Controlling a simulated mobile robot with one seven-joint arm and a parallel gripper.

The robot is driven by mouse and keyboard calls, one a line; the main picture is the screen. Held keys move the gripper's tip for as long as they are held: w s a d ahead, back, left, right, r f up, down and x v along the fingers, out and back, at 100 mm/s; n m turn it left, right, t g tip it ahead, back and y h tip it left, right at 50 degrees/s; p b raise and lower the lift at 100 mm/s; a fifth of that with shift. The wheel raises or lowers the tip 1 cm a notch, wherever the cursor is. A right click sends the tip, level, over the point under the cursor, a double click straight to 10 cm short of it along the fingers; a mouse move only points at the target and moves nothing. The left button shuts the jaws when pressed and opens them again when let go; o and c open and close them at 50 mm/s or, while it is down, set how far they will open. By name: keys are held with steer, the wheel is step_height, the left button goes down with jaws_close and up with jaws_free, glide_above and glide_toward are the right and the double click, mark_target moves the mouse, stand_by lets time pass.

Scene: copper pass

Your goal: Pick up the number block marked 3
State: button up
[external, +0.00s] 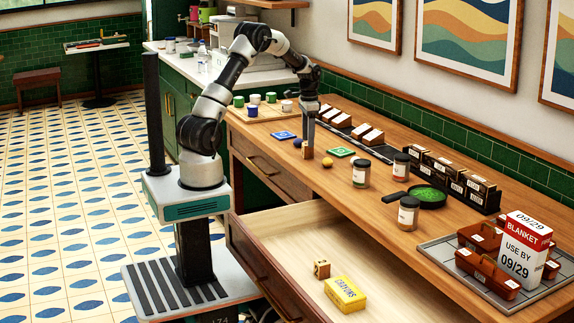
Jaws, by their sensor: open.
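My gripper (308,146) points down over the wooden counter, open. A small wooden block (307,153) stands on the counter right at its fingertips; I cannot tell whether the fingers are around it or just above it. Another wooden block (321,269) with a dark mark lies in the open drawer, well apart from my gripper. The marks on both blocks are too small to read, so I cannot tell which one bears the 3.
Jars (361,173) and a pan (426,195) stand to the right. The open drawer (270,237) juts out in front, holding a crayon box (345,294).

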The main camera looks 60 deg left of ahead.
mark_target(307, 148)
steer(key=shift+s+a+f, duration=0.1)
steer(key=shift+a+f, duration=0.05)
steer(key=shift+f, duration=1.2)
steer(key=shift+a+f, duration=0.1)
steer(key=shift+f, duration=1.2)
steer(key=c, duration=1.1)
